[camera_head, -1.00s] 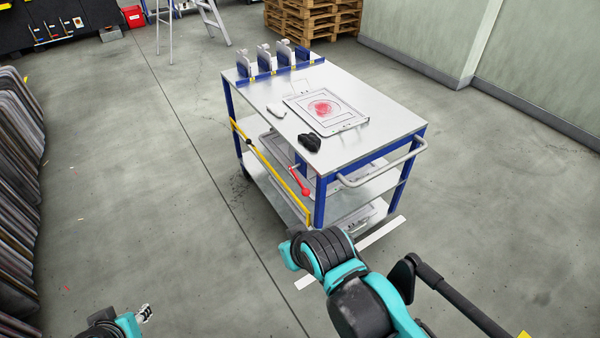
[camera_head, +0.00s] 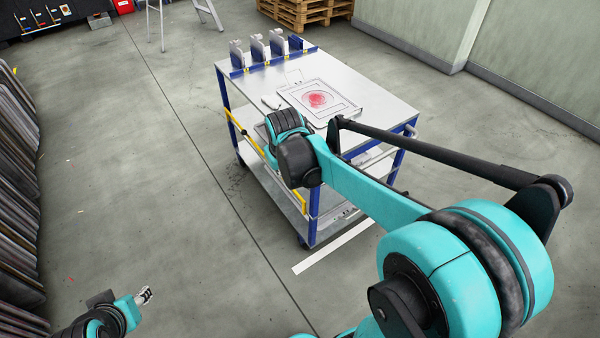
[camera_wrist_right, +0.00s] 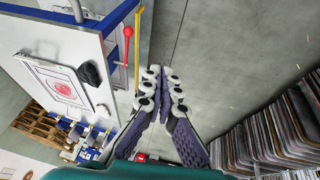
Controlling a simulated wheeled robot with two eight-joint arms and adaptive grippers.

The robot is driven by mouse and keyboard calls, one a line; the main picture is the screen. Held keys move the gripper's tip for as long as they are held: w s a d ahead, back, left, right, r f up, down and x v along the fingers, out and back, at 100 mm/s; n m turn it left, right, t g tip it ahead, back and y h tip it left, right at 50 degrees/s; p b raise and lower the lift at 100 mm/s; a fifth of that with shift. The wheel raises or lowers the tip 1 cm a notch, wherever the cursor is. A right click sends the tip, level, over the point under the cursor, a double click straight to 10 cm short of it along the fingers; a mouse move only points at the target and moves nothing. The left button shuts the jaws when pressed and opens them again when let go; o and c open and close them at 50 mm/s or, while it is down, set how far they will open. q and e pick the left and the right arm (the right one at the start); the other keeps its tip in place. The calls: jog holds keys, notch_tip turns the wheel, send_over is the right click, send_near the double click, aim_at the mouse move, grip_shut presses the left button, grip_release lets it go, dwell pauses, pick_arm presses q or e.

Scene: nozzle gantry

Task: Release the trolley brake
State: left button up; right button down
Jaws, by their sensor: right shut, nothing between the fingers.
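The trolley (camera_head: 385,90) stands ahead, with a pale top and blue legs. The red brake lever (camera_wrist_right: 128,36) shows in the right wrist view beside the yellow bar (camera_wrist_right: 138,50) along the trolley's side; in the head view my right arm hides the lever. The yellow bar also shows in the head view (camera_head: 238,125). My right gripper (camera_wrist_right: 163,72) is shut and empty, its fingers close together, to the right of the lever and apart from it in the picture. My left gripper (camera_head: 145,296) is low at the left, far from the trolley; its jaws are too small to read.
On the trolley top lie a sheet with a red circle (camera_head: 318,98) and, in the wrist view, a black lump (camera_wrist_right: 92,73). Several blue-grey holders (camera_head: 277,46) line its far edge. Stacked panels (camera_head: 15,190) stand at left, pallets (camera_head: 305,10) behind. The floor between is clear.

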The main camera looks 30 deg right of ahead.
jog(key=w+d+f+g+p, duration=0.2)
jog(key=w+d+f+p, duration=0.1)
jog(key=w+d+f, duration=0.7)
jog(key=shift+w+d+f+g+h+p, duration=0.2)
jog(key=shift+w+g+h+p, duration=0.1)
jog(key=shift+w+g+h, duration=0.15)
jog(key=b+x, duration=0.2)
jog(key=x, duration=0.5)
jog(key=b+x, duration=0.3)
jog(key=x, duration=0.4)
jog(key=shift+w+a, duration=0.15)
jog(key=shift+w, duration=0.05)
